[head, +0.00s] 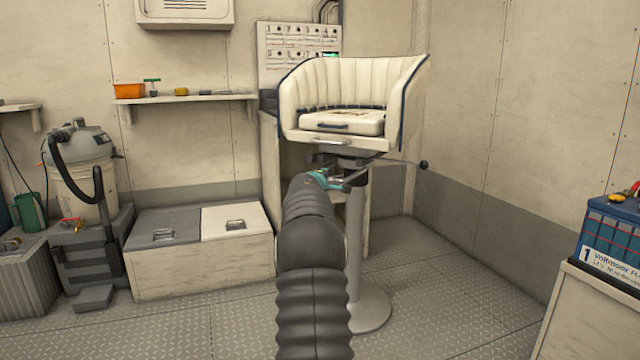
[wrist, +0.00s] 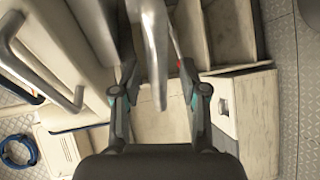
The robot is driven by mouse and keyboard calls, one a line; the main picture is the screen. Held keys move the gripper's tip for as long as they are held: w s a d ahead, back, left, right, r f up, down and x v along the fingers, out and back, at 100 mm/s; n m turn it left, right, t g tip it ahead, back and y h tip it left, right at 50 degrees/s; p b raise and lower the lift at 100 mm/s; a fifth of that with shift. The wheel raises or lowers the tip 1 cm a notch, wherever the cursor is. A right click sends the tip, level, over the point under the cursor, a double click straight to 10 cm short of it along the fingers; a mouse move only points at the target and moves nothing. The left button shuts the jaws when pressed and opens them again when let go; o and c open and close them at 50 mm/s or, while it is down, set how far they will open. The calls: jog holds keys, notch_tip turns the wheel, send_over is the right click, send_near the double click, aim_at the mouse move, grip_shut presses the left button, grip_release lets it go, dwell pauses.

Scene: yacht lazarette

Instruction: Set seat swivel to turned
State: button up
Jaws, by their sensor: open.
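The cream helm seat (head: 352,100) with dark piping stands on a grey metal pedestal (head: 356,235). A thin rod with a black knob (head: 424,164) sticks out to the right under the seat. My gripper (head: 338,180) is just below the seat's front edge, partly hidden by my arm. In the wrist view my gripper (wrist: 156,78) is open, its two fingers on either side of a tapered metal lever (wrist: 155,45). I cannot tell whether either finger touches the lever. The seat's pale side and a bent metal handle (wrist: 35,65) fill the left of the wrist view.
A low locker (head: 200,270) with two lids stands at the left, beside a grey vacuum (head: 85,165). A blue battery (head: 610,235) sits on a cabinet at the right. A shelf (head: 195,98) is on the back wall. The floor right of the pedestal is clear.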

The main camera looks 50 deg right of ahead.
jog(key=v, duration=1.1)
dwell(0.4)
jog(key=s+a+f+m+g+y, duration=0.1)
jog(key=s+a+f+m+g, duration=0.2)
jog(key=s+f, duration=0.4)
jog(key=s+a+f+m+g+y+p, duration=0.1)
jog(key=s+a+f+m+g+y, duration=0.25)
jog(key=a, duration=0.65)
jog(key=s+a+t+y+p, duration=0.1)
jog(key=s+a+y+p, duration=0.2)
jog(key=a, duration=0.8)
jog(key=s+a+t+y, duration=0.15)
jog(key=s+a, duration=0.25)
jog(key=a, duration=0.7)
jog(key=s+a+y+p, duration=0.2)
jog(key=s+a+y, duration=0.15)
jog(key=a, duration=0.85)
jog(key=s+a+r+n+t+y+p, duration=0.1)
jog(key=s+a+r, duration=0.2)
jog(key=a, duration=0.3)
jog(key=s+a+r+n+t+y+p, duration=0.1)
jog(key=s+a+r+t+p, duration=0.1)
jog(key=a, duration=0.4)
jog(key=shift+s+r, duration=0.55)
jog(key=shift+s, duration=0.15)
